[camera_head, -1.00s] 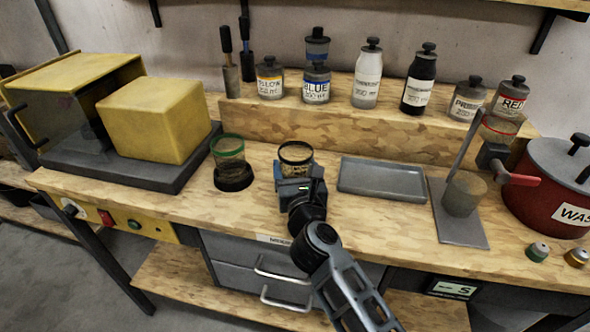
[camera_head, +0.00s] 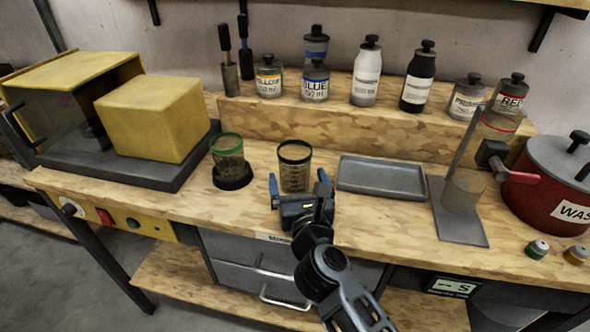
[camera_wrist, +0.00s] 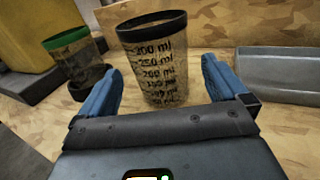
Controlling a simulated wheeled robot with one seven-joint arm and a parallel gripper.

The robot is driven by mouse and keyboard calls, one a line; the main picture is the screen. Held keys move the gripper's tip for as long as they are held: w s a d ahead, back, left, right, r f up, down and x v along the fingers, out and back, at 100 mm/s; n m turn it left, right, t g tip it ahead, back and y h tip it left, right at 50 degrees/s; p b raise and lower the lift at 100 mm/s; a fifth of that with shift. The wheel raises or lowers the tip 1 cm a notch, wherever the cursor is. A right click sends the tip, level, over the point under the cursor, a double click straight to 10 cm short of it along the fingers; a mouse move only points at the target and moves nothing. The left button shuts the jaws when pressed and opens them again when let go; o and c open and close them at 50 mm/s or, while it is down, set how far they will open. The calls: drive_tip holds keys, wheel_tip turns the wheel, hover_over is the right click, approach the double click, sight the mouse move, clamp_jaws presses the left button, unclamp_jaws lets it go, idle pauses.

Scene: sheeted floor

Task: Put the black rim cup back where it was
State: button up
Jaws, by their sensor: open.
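The black rim cup (camera_head: 295,166) is a clear measuring cup with a black rim and black volume marks. It stands upright on the wooden bench between the green rim cup and the grey tray. In the wrist view the black rim cup (camera_wrist: 158,62) stands just beyond the fingertips, centred between them. My gripper (camera_head: 298,182) is open and empty on the near side of the cup. In the wrist view the blue fingers of my gripper (camera_wrist: 162,82) are spread wide, and a gap shows between them and the cup.
The green rim cup (camera_head: 228,155) stands in a dark round holder (camera_head: 234,178) to the left. A grey tray (camera_head: 383,178) lies to the right. Beyond it are a stand with a cup (camera_head: 463,192) and a red pot (camera_head: 552,190). Several bottles line the raised back shelf.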

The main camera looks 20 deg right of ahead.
drive_tip(key=v, duration=0.7)
drive_tip(key=shift+b, duration=0.35)
drive_tip(key=shift+s, duration=0.1)
